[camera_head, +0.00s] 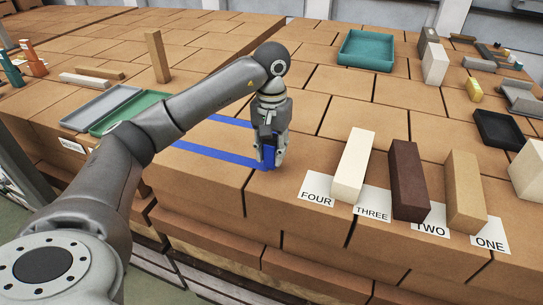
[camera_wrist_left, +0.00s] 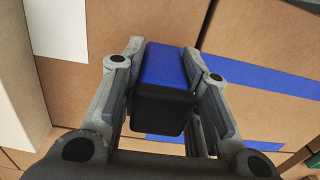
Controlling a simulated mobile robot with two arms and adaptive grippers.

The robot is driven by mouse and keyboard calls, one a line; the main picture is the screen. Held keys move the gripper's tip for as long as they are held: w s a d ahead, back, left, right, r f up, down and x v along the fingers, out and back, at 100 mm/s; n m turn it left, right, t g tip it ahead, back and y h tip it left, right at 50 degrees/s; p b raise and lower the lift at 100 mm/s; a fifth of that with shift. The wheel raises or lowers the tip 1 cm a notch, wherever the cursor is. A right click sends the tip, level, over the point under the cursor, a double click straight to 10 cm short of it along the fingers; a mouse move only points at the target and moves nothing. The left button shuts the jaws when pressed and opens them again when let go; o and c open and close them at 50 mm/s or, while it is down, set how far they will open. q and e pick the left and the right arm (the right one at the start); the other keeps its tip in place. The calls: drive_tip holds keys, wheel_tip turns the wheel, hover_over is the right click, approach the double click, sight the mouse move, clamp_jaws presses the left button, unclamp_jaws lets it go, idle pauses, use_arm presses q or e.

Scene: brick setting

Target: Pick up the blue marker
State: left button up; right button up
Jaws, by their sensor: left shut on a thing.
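My left gripper (camera_head: 269,155) points down over the brown brick surface and is shut on a blue block-like thing (camera_head: 268,152), which I take as the blue marker. In the left wrist view the marker (camera_wrist_left: 166,68) sits between the two fingers of my left gripper (camera_wrist_left: 165,85). Its top is blue and its near end is black. I cannot tell whether it touches the bricks below. Blue tape strips (camera_head: 213,156) lie on the bricks to its left. My right gripper is not in view.
Cream (camera_head: 353,166), dark brown (camera_head: 408,180) and tan (camera_head: 464,191) blocks stand to the right near cards labelled FOUR, THREE, TWO and ONE. A teal tray (camera_head: 366,50) lies at the back, a green tray (camera_head: 128,112) at left. Bare bricks lie between.

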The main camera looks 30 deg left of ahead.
sight(274, 140)
use_arm(q)
drive_tip(key=r, duration=0.1)
drive_tip(key=d+r+b, duration=0.1)
drive_tip(key=r, duration=0.1)
drive_tip(key=shift+s, duration=0.2)
drive_tip(key=s+d+r+b, duration=0.1)
drive_tip(key=s+d+r, duration=0.6)
drive_tip(key=d, duration=0.4)
drive_tip(key=shift+r, duration=0.8)
